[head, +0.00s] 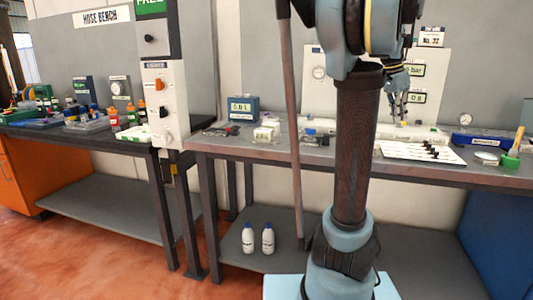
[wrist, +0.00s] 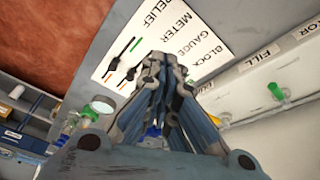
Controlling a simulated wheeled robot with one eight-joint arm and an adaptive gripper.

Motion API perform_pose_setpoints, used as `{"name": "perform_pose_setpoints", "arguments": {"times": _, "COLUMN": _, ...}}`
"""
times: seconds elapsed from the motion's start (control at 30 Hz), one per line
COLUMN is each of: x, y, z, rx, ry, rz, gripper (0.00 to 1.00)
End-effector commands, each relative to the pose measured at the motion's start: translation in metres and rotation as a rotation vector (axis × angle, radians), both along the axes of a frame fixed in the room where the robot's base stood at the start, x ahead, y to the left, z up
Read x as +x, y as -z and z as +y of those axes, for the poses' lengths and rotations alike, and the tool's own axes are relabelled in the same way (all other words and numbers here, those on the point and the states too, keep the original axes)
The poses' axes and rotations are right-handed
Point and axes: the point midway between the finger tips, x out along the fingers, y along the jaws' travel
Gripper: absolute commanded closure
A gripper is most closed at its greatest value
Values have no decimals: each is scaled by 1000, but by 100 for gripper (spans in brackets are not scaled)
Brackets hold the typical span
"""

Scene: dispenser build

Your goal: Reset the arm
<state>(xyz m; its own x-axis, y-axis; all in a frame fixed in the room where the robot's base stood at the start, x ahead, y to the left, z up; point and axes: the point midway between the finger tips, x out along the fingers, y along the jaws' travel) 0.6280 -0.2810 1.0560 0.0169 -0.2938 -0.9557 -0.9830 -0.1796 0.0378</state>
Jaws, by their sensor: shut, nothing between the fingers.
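My gripper (wrist: 165,68) is shut and empty in the wrist view, its fingers together over the bench. In the head view my gripper (head: 404,122) hangs above the right bench, behind my arm's dark column. Below the fingers in the wrist view lies a white board (wrist: 178,25) printed METER, GAUGE and BLOCK, with several slim dark tools on it. The same board shows in the head view (head: 395,151) near the bench's front edge.
The grey right bench (head: 232,146) carries a blue display box (head: 243,108). A green-capped item (head: 510,160) stands at its right end. A white switch post (head: 166,105) separates it from the cluttered left bench. Two white bottles (head: 268,239) stand on the lower shelf.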

Motion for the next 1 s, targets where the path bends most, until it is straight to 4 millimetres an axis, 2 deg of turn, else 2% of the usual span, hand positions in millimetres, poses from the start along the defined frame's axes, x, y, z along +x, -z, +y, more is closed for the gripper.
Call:
{"name": "perform_pose_setpoints", "arguments": {"times": 0.03, "x": -5, "y": 10, "z": 18, "rx": 8, "ry": -55, "rz": 4, "gripper": 100}}
{"name": "perform_pose_setpoints", "arguments": {"times": 0.2, "x": -27, "y": 47, "z": 78, "rx": 34, "ry": -281, "rz": 20, "gripper": 100}}
{"name": "perform_pose_setpoints", "arguments": {"times": 0.5, "x": -78, "y": 121, "z": 167, "rx": 68, "ry": -668, "rz": 44, "gripper": 100}}
{"name": "perform_pose_setpoints", "arguments": {"times": 0.8, "x": -141, "y": 211, "z": 237, "rx": 89, "ry": -1071, "rz": 60, "gripper": 100}}
{"name": "perform_pose_setpoints", "arguments": {"times": 1.0, "x": -178, "y": 266, "z": 267, "rx": 95, "ry": -1296, "rz": 64, "gripper": 100}}
